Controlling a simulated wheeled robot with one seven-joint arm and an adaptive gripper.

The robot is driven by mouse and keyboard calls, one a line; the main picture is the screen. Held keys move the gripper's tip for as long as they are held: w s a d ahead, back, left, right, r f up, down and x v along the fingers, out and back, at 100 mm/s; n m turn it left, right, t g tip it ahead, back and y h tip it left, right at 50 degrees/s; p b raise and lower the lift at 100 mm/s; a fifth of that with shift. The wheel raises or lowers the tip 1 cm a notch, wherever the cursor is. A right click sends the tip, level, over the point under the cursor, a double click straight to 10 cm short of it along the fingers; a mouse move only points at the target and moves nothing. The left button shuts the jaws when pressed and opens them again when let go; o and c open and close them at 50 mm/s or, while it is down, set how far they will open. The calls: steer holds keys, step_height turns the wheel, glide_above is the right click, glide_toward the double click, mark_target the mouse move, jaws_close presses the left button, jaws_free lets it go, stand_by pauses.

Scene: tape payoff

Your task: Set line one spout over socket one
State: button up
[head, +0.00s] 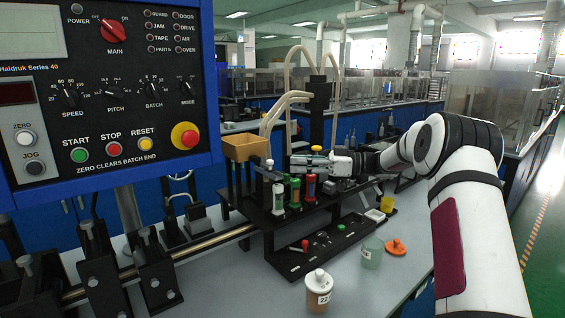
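My gripper (312,161) reaches in from the right, level and pointing left, above the black rack (262,220). Its fingers are small and dark, and I cannot tell whether they are open or shut on anything. Several beige hoses (272,116) curve down from a black post (318,110) behind it. White-topped (278,198), green (295,192) and red (310,187) upright pieces stand in a row on the rack, just below and left of the gripper. I cannot read which is line one's spout or which is socket one.
A control panel (105,165) fills the upper left. A tan bin (245,147) stands left of the hoses. A lidded jar (318,292), a greenish cup (371,253), an orange piece (396,247) and a yellow cup (387,204) stand on the grey table (365,290). The table's front is mostly clear.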

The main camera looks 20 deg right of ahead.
steer(key=shift+v, duration=1.7)
